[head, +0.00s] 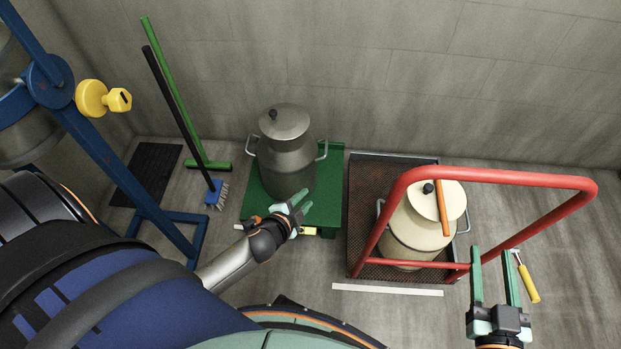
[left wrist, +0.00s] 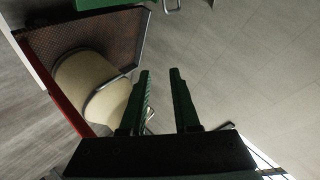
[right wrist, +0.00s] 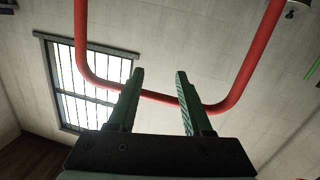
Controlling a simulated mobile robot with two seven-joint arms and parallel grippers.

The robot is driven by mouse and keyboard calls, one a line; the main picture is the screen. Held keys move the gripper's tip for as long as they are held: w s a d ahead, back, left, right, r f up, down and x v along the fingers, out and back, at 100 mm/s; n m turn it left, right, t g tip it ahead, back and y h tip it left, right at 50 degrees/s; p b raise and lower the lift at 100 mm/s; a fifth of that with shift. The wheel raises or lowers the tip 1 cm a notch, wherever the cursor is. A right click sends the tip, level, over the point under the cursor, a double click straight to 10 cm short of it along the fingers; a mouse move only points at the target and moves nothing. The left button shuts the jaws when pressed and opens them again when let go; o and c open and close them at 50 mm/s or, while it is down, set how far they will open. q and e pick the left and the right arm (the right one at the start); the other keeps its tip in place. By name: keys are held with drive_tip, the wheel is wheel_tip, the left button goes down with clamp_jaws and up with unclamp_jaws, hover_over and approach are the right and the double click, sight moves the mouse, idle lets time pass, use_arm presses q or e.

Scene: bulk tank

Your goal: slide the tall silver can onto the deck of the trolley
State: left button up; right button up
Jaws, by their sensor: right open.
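The tall silver can (head: 287,155), lidded and with side handles, stands upright on a green platform (head: 328,190). The trolley has a brown mesh deck (head: 370,190) right beside the platform and a red tubular handle (head: 500,176); the handle also crosses the right wrist view (right wrist: 160,97). My left gripper (head: 303,201) is open and empty, in front of the silver can's lower right side; I cannot tell whether it touches. Its fingers also show apart in the left wrist view (left wrist: 161,74). My right gripper (head: 492,250) is open and empty, near the handle's right side.
A cream can (head: 415,232) stands on the deck's right part, with an orange bar in front of its lid. A yellow-handled tool (head: 527,280) lies on the floor at right. A green broom (head: 172,90), dark mat (head: 150,172) and blue frame (head: 120,165) are at left.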

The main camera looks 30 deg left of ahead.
use_arm(q)
drive_tip(key=w+a+f+m+t+b, duration=0.1)
drive_tip(key=w+a+f+m+b, duration=0.3)
drive_tip(key=b, duration=0.6)
drive_tip(key=w+a+f+m+t+y+b, duration=0.1)
drive_tip(key=w+a+f+m+b, duration=0.3)
drive_tip(key=w+f+m+b, duration=0.4)
drive_tip(key=w+f+t+b, duration=0.1)
drive_tip(key=w+f+b, duration=0.1)
drive_tip(key=w, duration=0.3)
drive_tip(key=shift+f+m+t+b, duration=0.3)
drive_tip(key=shift+f, duration=0.25)
use_arm(e)
drive_tip(key=s+a+r+n+t+y, duration=0.3)
drive_tip(key=s+n+t+y, duration=0.2)
drive_tip(key=y, duration=0.5)
drive_tip(key=s+n, duration=0.1)
drive_tip(key=n, duration=0.1)
drive_tip(key=shift+s+a+n, duration=0.2)
drive_tip(key=shift+s+n, duration=0.05)
drive_tip(key=shift+n, duration=0.15)
use_arm(q)
drive_tip(key=shift+w, duration=0.15)
use_arm(e)
drive_tip(key=shift+f, duration=0.1)
